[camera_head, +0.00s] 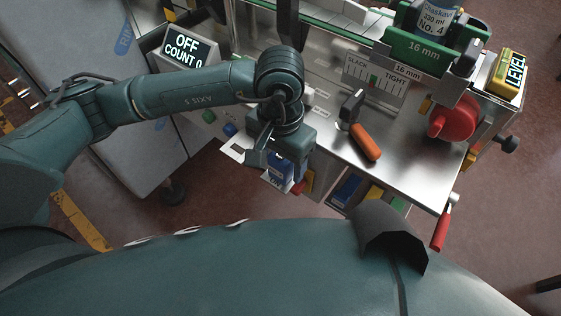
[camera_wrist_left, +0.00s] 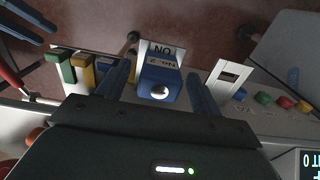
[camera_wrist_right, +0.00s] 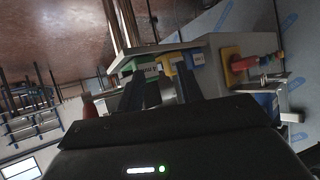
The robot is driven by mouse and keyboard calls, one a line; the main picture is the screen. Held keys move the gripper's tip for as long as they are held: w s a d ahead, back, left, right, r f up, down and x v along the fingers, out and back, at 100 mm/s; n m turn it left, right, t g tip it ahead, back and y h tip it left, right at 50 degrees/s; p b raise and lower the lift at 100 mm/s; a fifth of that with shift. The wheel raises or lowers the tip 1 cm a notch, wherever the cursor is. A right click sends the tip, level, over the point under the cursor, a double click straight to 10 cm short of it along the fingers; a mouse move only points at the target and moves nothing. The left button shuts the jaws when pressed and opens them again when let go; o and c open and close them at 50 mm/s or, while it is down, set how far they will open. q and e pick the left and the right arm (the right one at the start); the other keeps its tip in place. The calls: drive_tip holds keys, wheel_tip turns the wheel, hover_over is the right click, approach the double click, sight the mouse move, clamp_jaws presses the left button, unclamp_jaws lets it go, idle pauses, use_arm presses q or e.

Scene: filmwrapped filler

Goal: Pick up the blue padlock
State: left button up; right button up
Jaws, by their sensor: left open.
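The blue padlock (camera_wrist_left: 161,88) shows in the left wrist view as a blue block with a round silver spot on its face. A white tag with dark lettering is just beyond it. My left gripper (camera_wrist_left: 158,75) is open, with one finger on each side of the padlock; I cannot tell whether they touch it. In the head view the padlock (camera_head: 280,171) is partly hidden under my left gripper (camera_head: 268,158), at the bench's front. My right gripper (camera_wrist_right: 160,78) is open and empty in the right wrist view; it does not show in the head view.
The steel bench (camera_head: 410,150) carries an orange-handled tool (camera_head: 364,141), a red knob (camera_head: 452,118) and a green 16 mm block (camera_head: 415,52). A red-handled lever (camera_head: 441,228) sticks out at the right front. An OFF counter display (camera_head: 188,47) stands at the left.

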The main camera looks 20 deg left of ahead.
use_arm(q)
drive_tip(key=shift+f, duration=0.95)
drive_tip(key=shift+c, duration=0.2)
drive_tip(key=c, duration=1.1)
drive_tip(key=shift+r, duration=0.1)
